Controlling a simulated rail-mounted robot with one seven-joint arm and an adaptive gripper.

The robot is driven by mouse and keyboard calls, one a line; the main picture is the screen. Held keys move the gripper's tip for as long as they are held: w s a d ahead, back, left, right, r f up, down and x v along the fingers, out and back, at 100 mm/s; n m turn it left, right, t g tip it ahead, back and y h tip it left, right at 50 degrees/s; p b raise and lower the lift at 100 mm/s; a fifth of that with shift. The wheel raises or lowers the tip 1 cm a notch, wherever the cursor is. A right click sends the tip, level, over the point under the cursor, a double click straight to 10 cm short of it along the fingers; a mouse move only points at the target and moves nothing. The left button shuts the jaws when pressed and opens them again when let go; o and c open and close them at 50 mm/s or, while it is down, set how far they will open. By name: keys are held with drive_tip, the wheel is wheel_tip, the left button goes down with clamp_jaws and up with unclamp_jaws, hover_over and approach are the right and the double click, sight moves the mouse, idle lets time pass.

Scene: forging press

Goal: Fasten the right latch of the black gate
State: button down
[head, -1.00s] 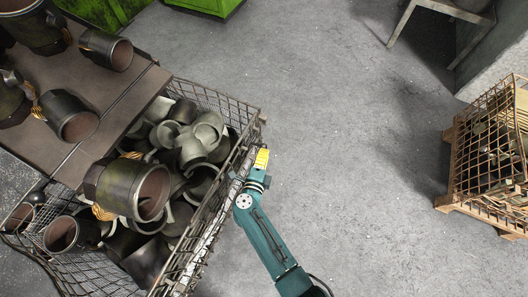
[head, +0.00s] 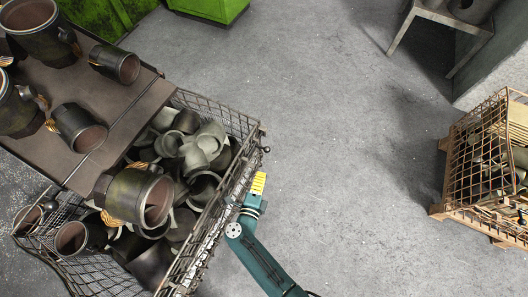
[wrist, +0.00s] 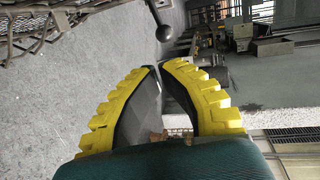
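The wire-mesh cage full of dark metal fittings has a mesh front side (head: 215,225), which I take to be the black gate. A dark ball knob (head: 266,149) at its right corner looks like the right latch's handle. In the wrist view the knob (wrist: 163,32) hangs on a thin dark rod, just ahead of my fingertips and apart from them. My gripper (head: 259,176) is outside the cage, just below the knob in the head view. In the wrist view my gripper (wrist: 159,66) has its yellow ridged fingers together at the tips, with nothing between them.
Another dark ball knob (head: 51,206) is at the cage's left end. A brown table (head: 120,115) with large pipe fittings stands over the cage's left part. A wooden-based mesh crate (head: 480,150) stands at the right. The grey floor (head: 320,120) between is clear.

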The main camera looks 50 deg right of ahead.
drive_tip(key=p+v, duration=0.1)
drive_tip(key=v, duration=0.3)
drive_tip(key=shift+s+a+r, duration=0.15)
drive_tip(key=shift+s+a, duration=0.05)
drive_tip(key=shift+a, duration=0.1)
